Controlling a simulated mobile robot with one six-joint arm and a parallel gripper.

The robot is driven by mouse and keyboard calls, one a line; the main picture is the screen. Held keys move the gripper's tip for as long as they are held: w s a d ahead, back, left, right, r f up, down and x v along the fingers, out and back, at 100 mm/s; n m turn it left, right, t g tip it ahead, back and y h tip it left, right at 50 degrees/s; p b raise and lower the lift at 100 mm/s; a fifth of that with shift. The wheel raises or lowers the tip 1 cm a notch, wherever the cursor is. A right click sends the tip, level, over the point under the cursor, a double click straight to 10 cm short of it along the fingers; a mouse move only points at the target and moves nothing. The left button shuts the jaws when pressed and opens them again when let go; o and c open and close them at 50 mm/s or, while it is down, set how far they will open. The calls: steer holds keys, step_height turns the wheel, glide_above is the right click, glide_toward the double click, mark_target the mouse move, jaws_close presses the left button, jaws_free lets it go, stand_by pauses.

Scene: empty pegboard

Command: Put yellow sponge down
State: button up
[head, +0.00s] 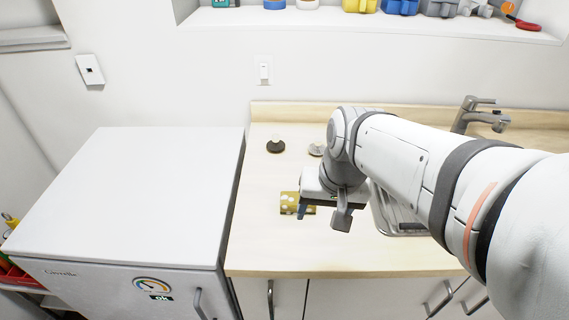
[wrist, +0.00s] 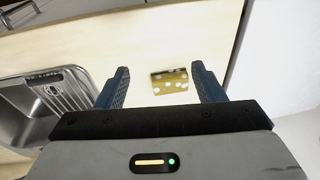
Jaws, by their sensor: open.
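The yellow sponge (head: 289,200), with pale round spots, lies on the light wooden counter (head: 262,240). In the wrist view the sponge (wrist: 170,82) shows between and beyond the two blue fingers, touching neither in the picture. My gripper (head: 322,216) hangs over the counter beside the sponge and covers part of it in the head view. In the wrist view my gripper (wrist: 160,88) is open with nothing between its fingers. The height of the fingers above the counter is hard to tell.
A steel sink (head: 400,222) with a tap (head: 478,115) is on the right, partly behind my arm. A dark round object (head: 275,146) and a lighter one (head: 316,150) stand at the back. A white fridge (head: 140,190) adjoins the counter's left. The counter's front left is clear.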

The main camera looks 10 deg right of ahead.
steer(key=o, duration=0.3)
steer(key=w+f+m+y+b, duration=0.1)
steer(key=w+f+m+y, duration=0.1)
steer(key=w+m, duration=0.1)
steer(key=w+d+f+m+g+y+b, duration=0.1)
steer(key=w+f+m, duration=0.2)
steer(key=w+f+m+g+y+b, duration=0.1)
steer(key=w+f+m+y, duration=0.1)
steer(key=w+f+m, duration=0.1)
steer(key=shift+w+d+m+y, duration=0.15)
steer(key=shift+m+y, duration=0.15)
steer(key=shift+m, duration=0.2)
steer(key=m+t+y+b, duration=0.2)
steer(key=m+y, duration=0.2)
steer(key=m, duration=0.4)
glide_above(320, 209)
step_height(320, 209, down, 6)
steer(key=shift+f, duration=0.1)
steer(key=x, duration=0.5)
steer(key=p+x, duration=0.1)
steer(key=x, duration=0.1)
steer(key=shift+w+a+f, duration=0.1)
steer(key=shift+w+a, duration=0.2)
